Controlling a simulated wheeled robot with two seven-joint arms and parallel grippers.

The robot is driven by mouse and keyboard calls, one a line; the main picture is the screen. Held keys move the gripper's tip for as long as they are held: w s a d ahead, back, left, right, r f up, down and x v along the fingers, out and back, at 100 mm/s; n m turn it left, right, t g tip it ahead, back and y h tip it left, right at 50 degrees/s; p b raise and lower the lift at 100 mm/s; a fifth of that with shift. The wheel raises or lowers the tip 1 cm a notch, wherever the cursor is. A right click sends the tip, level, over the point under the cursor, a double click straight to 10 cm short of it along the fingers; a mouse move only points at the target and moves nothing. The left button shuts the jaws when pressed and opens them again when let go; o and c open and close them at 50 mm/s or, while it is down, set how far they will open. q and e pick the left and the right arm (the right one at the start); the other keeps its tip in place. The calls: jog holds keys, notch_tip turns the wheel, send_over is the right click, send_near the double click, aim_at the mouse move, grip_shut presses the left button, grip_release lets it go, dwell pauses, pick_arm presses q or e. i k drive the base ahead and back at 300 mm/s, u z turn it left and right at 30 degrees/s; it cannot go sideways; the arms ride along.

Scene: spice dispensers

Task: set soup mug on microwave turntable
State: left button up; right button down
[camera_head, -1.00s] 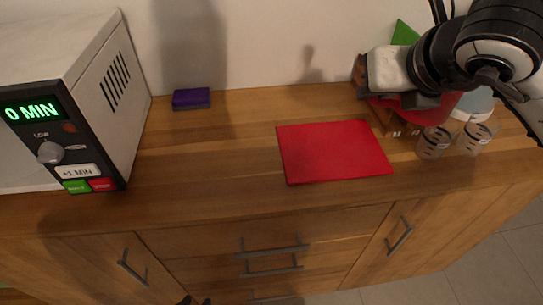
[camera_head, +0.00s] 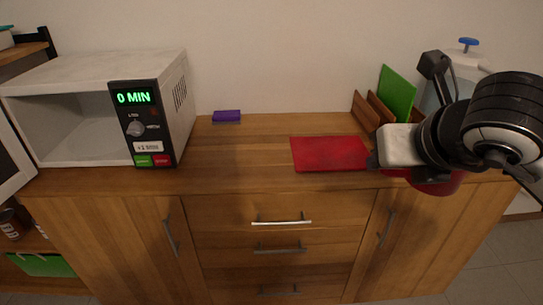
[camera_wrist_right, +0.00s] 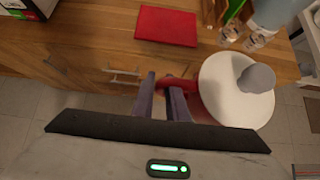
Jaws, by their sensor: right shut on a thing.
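The red soup mug (camera_head: 436,184) shows below my right gripper (camera_head: 378,160) in the head view, mostly hidden by my arm. In the right wrist view its round white lid (camera_wrist_right: 220,80) with a grey knob covers the top. There my right gripper (camera_wrist_right: 162,86) is shut on the mug's red handle, and the mug hangs in front of the counter edge. The white microwave (camera_head: 180,95) stands at the left end of the counter with its door open at far left. Its cavity (camera_head: 70,125) looks empty. I cannot make out the turntable. My left gripper is out of view.
A red board (camera_head: 328,153) lies flat on the counter. A purple sponge (camera_head: 227,116) lies near the wall. A rack with a green board (camera_head: 397,92) stands at the back right, beside a blue-topped container (camera_head: 468,60). The counter between microwave and red board is clear.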

aim_at(96, 147)
jog(key=u, duration=0.55)
jog(key=i, duration=1)
